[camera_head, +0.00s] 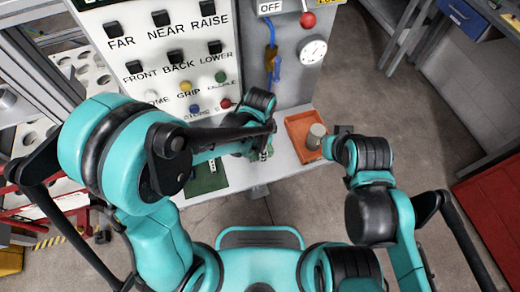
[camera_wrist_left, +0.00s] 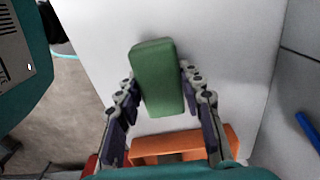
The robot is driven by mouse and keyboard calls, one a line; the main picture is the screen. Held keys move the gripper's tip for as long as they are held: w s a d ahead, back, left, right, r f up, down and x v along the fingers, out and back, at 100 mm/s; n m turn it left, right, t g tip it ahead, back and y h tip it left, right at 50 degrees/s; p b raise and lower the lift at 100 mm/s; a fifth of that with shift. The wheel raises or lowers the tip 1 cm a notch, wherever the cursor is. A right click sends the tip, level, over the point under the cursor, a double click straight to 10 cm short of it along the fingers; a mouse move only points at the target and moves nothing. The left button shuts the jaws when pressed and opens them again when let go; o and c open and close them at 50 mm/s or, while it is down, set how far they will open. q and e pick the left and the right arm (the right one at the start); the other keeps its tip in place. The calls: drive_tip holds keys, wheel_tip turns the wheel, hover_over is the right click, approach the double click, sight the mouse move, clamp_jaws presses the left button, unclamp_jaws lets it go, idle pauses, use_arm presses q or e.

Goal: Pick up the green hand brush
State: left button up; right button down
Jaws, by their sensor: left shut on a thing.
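The green hand brush (camera_wrist_left: 156,62) shows in the left wrist view as a rounded green block between the two fingers of my left gripper (camera_wrist_left: 157,88). The fingers press on its two long sides. The far end of the brush sticks out past the fingertips. In the head view my left gripper (camera_head: 262,153) is over the light bench, and my arm hides most of the brush. Whether the brush touches the bench cannot be told. My right gripper (camera_head: 333,140) is beside the orange tray, and its fingers are not clear.
The orange tray (camera_head: 296,144) holds a beige cylinder (camera_head: 317,132) on the bench (camera_head: 278,178). A dark green mat (camera_head: 207,180) lies left of my left gripper. A control panel (camera_head: 185,65) with labelled buttons rises behind. A red cabinet (camera_head: 490,205) stands at the right.

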use_arm(q)
drive_tip(key=shift+r+p, duration=0.4)
drive_tip(key=shift+r, duration=0.2)
drive_tip(key=r, duration=0.1)
drive_tip(key=r+p, duration=0.1)
drive_tip(key=r, duration=0.1)
drive_tip(key=d+r+p, duration=0.1)
drive_tip(key=shift+s+r, duration=0.2)
drive_tip(key=shift+s, duration=0.1)
drive_tip(key=s+d+r+p, duration=0.2)
drive_tip(key=s+d+r, duration=0.3)
drive_tip(key=d, duration=0.4)
drive_tip(key=shift+s+r+p, duration=0.2)
drive_tip(key=shift+r+p, duration=0.1)
drive_tip(key=shift+r, duration=0.15)
